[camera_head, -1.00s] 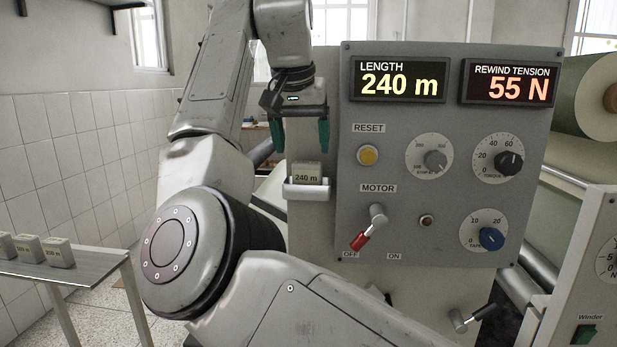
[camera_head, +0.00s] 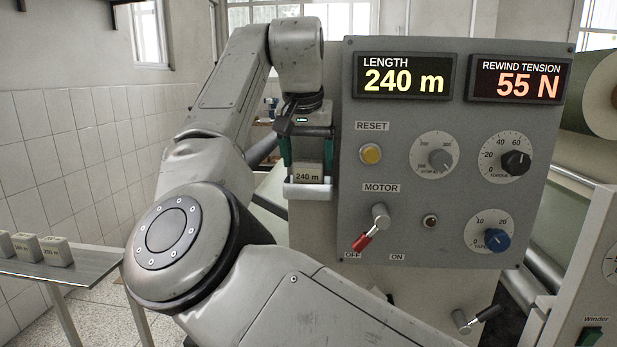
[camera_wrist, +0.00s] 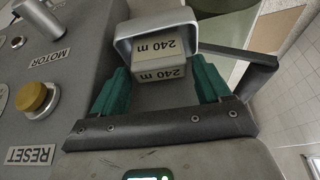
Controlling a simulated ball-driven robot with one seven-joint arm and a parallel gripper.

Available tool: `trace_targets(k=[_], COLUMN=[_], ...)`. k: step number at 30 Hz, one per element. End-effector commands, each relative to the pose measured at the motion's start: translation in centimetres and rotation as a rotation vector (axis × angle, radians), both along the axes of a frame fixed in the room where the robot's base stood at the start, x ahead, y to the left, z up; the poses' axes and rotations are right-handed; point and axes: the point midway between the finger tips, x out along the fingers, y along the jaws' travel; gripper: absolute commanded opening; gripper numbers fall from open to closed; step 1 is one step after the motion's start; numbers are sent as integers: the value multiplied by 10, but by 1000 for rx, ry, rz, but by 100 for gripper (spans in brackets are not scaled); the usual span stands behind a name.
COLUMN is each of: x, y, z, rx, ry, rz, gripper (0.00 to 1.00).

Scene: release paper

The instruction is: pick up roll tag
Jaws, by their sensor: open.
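The roll tag (camera_head: 307,174) is a small pale block marked "240 m". It stands in a white holder (camera_head: 307,190) on the left side of the control panel. In the wrist view the tag (camera_wrist: 158,72) lies between the two green fingers, its lower part inside the holder (camera_wrist: 124,32). My gripper (camera_head: 307,160) is open, pointing down, with one finger on each side of the tag. In the wrist view my gripper (camera_wrist: 160,88) shows gaps between the fingers and the tag.
The grey control panel (camera_head: 400,215) stands close to the right of my gripper, with a red-handled motor switch (camera_head: 372,228) at OFF and a yellow reset button (camera_head: 371,153). A side table (camera_head: 85,277) at left carries several similar tags (camera_head: 56,251).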

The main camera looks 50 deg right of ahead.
Motion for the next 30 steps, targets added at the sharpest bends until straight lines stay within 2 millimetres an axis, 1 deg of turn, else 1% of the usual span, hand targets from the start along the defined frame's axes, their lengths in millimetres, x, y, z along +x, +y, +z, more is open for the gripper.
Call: trace_targets(k=[3,5,13,24,25,30], x=[3,4,4,4,4,4], y=[-4,-6,-6,-6,-6,-6], z=[-13,-16,-18,-18,-18,-18], rx=[-1,-1,-1,-1,-1,-1], ry=[1,1,0,-1,-1,-1], rz=[0,0,0,0,0,-1], gripper=[77,77,76,40,38,38])
